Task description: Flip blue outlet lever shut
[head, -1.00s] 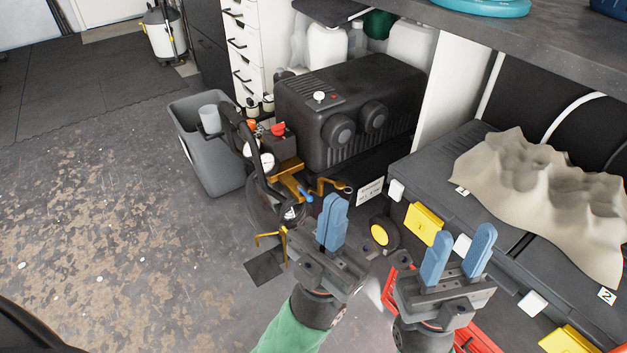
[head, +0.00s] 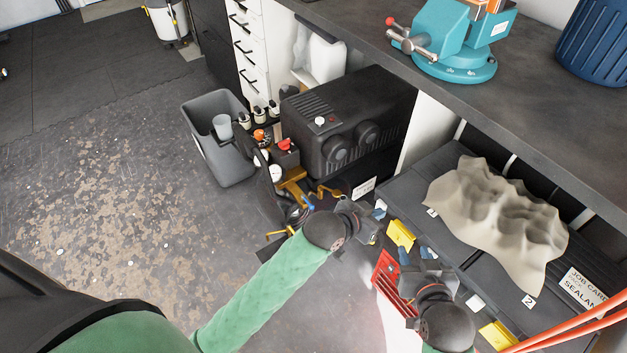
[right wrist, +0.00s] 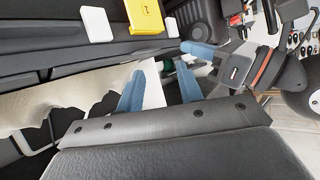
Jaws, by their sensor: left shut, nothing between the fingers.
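The small blue outlet lever (head: 308,203) sits on the brass fittings at the front of the black compressor (head: 350,125), in the head view. My left gripper (head: 379,208) is to the right of the lever, apart from it, with its blue fingers together and pointing away from the lever. It also shows at the upper right of the right wrist view (right wrist: 200,54), shut and empty. My right gripper (head: 415,256) is lower and farther right, over the dark case. In the right wrist view its two blue fingers (right wrist: 160,88) stand apart with nothing held.
A red regulator knob (head: 284,145) and gauges stand beside the lever. A grey bin (head: 218,150) is to the left. A dark case with yellow latches (head: 400,235) and a beige crumpled cloth (head: 495,210) lies at the right. A teal vise (head: 455,45) is on the bench above.

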